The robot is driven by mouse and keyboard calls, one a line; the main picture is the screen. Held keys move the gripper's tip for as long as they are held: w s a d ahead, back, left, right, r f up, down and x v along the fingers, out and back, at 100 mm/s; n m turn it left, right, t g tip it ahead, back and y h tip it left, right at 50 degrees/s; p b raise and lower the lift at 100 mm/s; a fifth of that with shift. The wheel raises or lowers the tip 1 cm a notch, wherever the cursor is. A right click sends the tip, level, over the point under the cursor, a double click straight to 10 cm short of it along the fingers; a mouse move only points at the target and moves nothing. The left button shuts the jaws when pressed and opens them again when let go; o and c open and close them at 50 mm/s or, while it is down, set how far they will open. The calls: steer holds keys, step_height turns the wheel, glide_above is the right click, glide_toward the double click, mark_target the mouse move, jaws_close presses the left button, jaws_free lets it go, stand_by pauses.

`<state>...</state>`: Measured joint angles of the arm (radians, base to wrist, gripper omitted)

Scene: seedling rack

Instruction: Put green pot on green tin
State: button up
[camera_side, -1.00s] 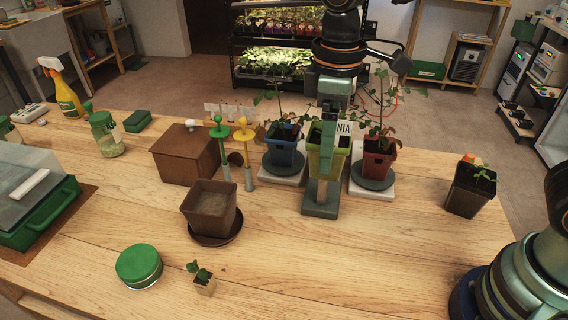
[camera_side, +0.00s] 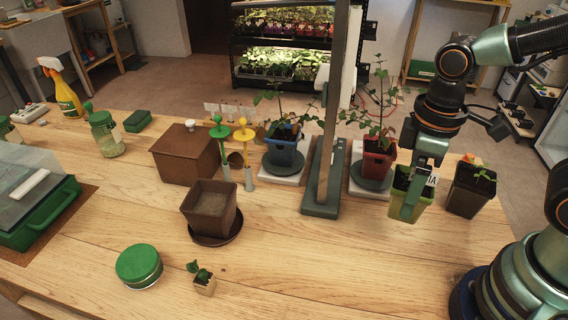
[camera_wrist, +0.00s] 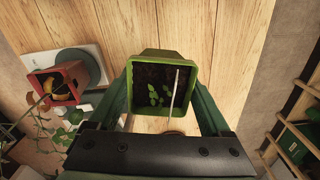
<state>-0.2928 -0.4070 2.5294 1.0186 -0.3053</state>
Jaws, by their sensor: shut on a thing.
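The green pot (camera_side: 397,203) hangs upright in my gripper (camera_side: 411,196) at the right of the table in the side view, between the red pot and a dark pot. Soil and small leaves show inside the green pot (camera_wrist: 160,55) in the wrist view. The fingers of my gripper (camera_wrist: 160,106) are shut on its sides. Whether its base touches the table is hard to tell. The green tin (camera_side: 139,266), round with a flat green lid, stands at the front left of the table, well away from my gripper. Its top is bare.
A tall post on a grey-green base (camera_side: 321,205) stands between pot and tin. A red pot (camera_side: 376,160) and blue pot (camera_side: 284,155) hold tall plants. A brown pot (camera_side: 207,215) and small seedling (camera_side: 203,284) stand near the tin. A dark pot (camera_side: 468,194) is at right.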

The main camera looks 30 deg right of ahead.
steer(key=shift+s+d+f, duration=0.1)
steer(key=shift+s+d, duration=0.2)
steer(key=shift+d, duration=0.1)
steer(key=shift+w+d+f+m, duration=0.1)
steer(key=shift+w+d+m, duration=0.1)
steer(key=shift+w+m, duration=0.4)
steer(key=w+d+r+m, duration=0.3)
steer(key=w+d+m, duration=0.2)
steer(key=w, duration=0.5)
steer(key=shift+w+d+m, duration=0.2)
steer(key=shift+w+m, duration=0.1)
steer(key=shift+w, duration=0.05)
steer(key=s+a+n, duration=0.5)
steer(key=s+a, duration=0.1)
steer(key=a, duration=0.2)
steer(key=w+a+r+n, duration=0.4)
steer(key=w+a, duration=0.1)
steer(key=a, duration=0.3)
step_height(320, 180, down, 19)
steer(key=shift+w+a+f, duration=0.1)
steer(key=shift+a+f, duration=0.05)
